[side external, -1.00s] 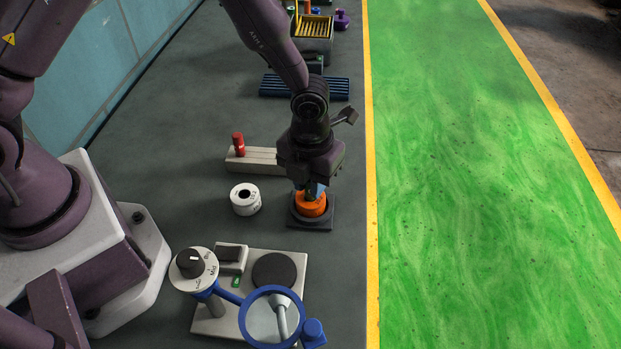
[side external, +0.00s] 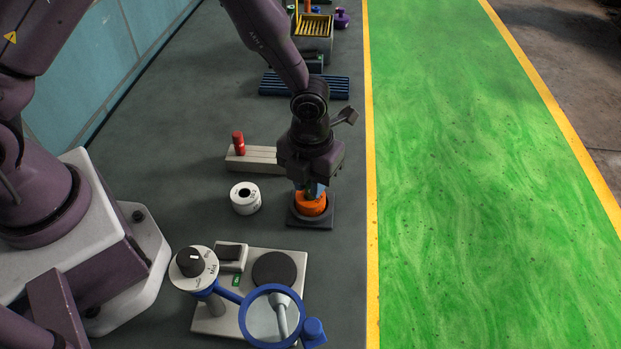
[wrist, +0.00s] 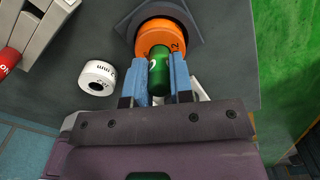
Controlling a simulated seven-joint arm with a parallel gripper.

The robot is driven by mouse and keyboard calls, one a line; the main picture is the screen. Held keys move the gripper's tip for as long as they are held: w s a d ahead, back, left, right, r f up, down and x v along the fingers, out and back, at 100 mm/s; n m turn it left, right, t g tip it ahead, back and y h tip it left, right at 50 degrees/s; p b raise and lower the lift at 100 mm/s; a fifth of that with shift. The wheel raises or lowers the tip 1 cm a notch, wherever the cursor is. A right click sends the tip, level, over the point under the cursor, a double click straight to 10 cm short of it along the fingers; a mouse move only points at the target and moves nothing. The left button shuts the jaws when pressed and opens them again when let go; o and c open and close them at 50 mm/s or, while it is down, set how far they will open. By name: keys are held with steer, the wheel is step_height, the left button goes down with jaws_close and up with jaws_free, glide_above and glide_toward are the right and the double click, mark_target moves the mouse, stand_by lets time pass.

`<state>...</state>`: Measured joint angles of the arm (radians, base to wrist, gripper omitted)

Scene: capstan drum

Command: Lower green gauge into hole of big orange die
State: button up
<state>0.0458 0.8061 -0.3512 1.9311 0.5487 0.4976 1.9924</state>
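The big orange die (side external: 311,205) sits on a dark square base (side external: 312,222) below my gripper. In the wrist view the orange die (wrist: 160,33) shows ahead of the fingers. My gripper (wrist: 161,80) is shut on the green gauge (wrist: 158,70), a green cylinder held between two blue fingers. The gauge's far end overlaps the die in the wrist view, and the die's hole is hidden behind it. I cannot tell whether the tip is inside the hole. In the side view my gripper (side external: 313,190) is directly above the die and hides the gauge.
A white ring die (side external: 245,198) stands left of the orange die. A red gauge (side external: 238,143) stands in a pale block (side external: 255,160) behind it. A stand with a blue-rimmed magnifier (side external: 272,290) is in front. A blue ribbed rack (side external: 275,85) lies farther back.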

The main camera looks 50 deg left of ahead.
steer(key=o, duration=0.5)
step_height(320, 180, up, 13)
stand_by(0.3)
stand_by(0.5)
steer(key=s+a+r+n+t, duration=0.2)
steer(key=s+a+r+n, duration=0.2)
steer(key=n, duration=0.6)
steer(key=s+a+r+n+t, duration=0.1)
steer(key=s+a+r+n, duration=0.3)
steer(key=s+r+n, duration=0.3)
steer(key=s+a+r+n+t, duration=0.2)
steer(key=s+a+r+n, duration=0.2)
steer(key=n, duration=1)
steer(key=shift+s+a+r+n+t, duration=0.3)
steer(key=shift+s+r+n, duration=0.1)
steer(key=shift+s+r, duration=0.35)
